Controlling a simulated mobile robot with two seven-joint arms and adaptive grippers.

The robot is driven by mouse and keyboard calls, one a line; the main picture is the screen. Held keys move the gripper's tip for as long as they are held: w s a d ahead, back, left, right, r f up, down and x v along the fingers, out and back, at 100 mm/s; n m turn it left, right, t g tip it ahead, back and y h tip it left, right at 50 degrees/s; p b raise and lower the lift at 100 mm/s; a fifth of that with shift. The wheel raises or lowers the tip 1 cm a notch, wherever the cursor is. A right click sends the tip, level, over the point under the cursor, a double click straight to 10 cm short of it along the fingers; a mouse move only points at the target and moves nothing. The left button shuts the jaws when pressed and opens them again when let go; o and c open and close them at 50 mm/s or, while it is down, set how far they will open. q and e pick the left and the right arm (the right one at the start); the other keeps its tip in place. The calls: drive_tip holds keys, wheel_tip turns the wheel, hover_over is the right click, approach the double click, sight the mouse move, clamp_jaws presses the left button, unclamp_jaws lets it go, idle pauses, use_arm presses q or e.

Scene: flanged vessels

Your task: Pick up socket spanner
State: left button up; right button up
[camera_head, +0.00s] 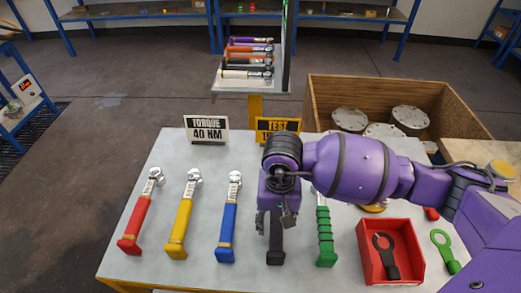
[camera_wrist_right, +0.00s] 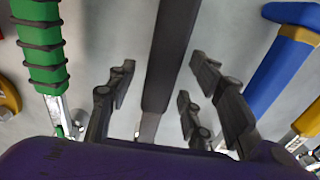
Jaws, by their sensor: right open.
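Several spanners with coloured handles lie in a row on the grey table (camera_head: 190,150): red (camera_head: 136,222), yellow (camera_head: 181,228), blue (camera_head: 229,225), black (camera_head: 276,252) and green (camera_head: 324,235). I cannot tell which the task calls the socket spanner. My right gripper (camera_head: 276,212) is over the black-handled one and hides its head. In the right wrist view my open right gripper (camera_wrist_right: 162,75) has its fingers on either side of the black handle (camera_wrist_right: 172,50), with gaps visible on both sides. My left gripper is not in view.
A red tray (camera_head: 364,250) holding a black ring spanner (camera_head: 384,255) stands at right, beside a green ring spanner (camera_head: 444,250). Signs reading "TORQUE 40 NM" (camera_head: 206,129) and "TEST" (camera_head: 280,126) stand at the back edge. A wooden crate (camera_head: 330,95) with flanged discs is behind.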

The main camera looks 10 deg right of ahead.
drive_tip(key=shift+f, duration=0.75)
clamp_jaws()
drive_tip(key=shift+r, duration=0.1)
drive_tip(key=shift+r, duration=0.1)
